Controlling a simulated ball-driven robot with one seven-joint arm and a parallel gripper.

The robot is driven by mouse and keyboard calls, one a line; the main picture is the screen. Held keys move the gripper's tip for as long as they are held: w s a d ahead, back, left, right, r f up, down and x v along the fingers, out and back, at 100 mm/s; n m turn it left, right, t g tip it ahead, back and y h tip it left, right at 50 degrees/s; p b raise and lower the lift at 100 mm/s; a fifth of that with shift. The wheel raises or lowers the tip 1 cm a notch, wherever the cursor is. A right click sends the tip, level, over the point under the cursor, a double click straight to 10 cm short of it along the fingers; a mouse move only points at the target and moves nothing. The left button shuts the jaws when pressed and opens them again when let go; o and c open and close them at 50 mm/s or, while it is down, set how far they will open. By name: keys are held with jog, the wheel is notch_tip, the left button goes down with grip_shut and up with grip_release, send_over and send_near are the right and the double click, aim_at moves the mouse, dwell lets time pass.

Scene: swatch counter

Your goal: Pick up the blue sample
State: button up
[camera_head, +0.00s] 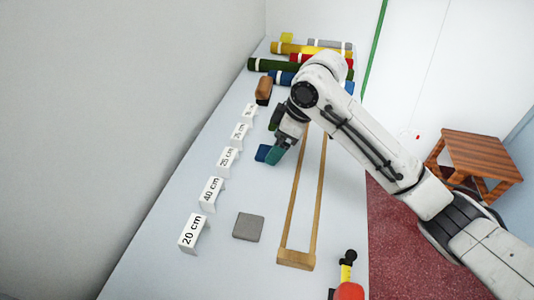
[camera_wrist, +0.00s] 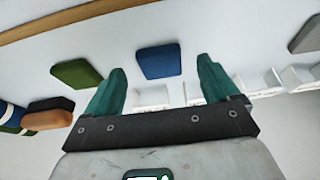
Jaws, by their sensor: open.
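The blue sample (camera_wrist: 159,61) is a flat square swatch lying on the white counter. In the wrist view it lies ahead of and between the two teal fingers of my gripper (camera_wrist: 160,90), which are spread open and empty. In the head view the blue sample (camera_head: 262,153) shows at the left of my gripper (camera_head: 274,155), partly hidden by its fingers. I cannot tell whether the fingers touch it. A green sample (camera_wrist: 76,73) lies left of the blue one in the wrist view, and a grey sample (camera_head: 249,226) lies nearer the front in the head view.
White length cards, including the 20 cm card (camera_head: 193,232), stand in a row along the left side. A wooden frame (camera_head: 295,258) lies to the right. Fabric rolls (camera_head: 275,66) and a brown block (camera_head: 264,89) are farther back. A yellow-black tool (camera_head: 347,268) lies at front right.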

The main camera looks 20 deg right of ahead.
jog(key=shift+x, duration=1.1)
jog(key=c, duration=1.1)
